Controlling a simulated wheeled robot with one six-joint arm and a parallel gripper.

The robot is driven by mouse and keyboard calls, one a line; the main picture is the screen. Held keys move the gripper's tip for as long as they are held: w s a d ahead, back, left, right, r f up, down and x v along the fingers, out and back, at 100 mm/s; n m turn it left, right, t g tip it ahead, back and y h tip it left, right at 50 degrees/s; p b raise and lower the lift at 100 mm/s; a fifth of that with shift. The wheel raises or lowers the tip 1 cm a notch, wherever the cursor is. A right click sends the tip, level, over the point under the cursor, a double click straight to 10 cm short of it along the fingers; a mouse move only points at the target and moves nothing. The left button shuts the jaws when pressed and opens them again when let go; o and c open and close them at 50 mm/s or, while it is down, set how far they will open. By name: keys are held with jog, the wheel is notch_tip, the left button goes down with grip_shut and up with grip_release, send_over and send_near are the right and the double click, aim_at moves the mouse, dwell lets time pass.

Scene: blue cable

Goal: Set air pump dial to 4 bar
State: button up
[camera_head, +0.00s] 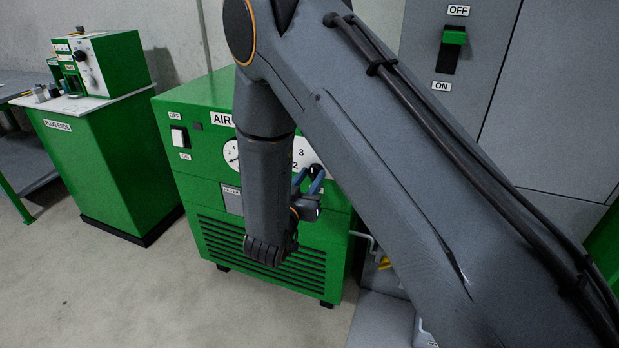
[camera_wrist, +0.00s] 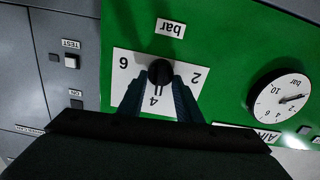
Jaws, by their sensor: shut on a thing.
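The air pump (camera_head: 185,160) is a green box with a vented front. Its dial plate is white with black numbers (camera_head: 301,150) and is partly hidden by my arm in the head view. In the wrist view the plate (camera_wrist: 127,66) appears upside down with 6, 4 and 2 showing. The black dial knob (camera_wrist: 160,71) is between my fingertips, and dark marks lie between it and the 4. I cannot tell its exact setting. My gripper (camera_wrist: 161,79) is shut on the knob. In the head view my gripper (camera_head: 309,176) reaches to the plate.
A round pressure gauge (camera_wrist: 281,100) sits beside the plate. The pump's ON/OFF switch (camera_head: 180,137) is at its upper left. A green stand marked PLUG ENDS (camera_head: 105,165) is at left. A grey cabinet with a green-handled switch (camera_head: 453,38) stands behind. The floor at front left is clear.

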jog(key=shift+m, duration=0.4)
jog(key=o, duration=1)
jog(key=v, duration=0.7)
jog(key=shift+s+a, duration=0.15)
jog(key=shift+s, duration=0.2)
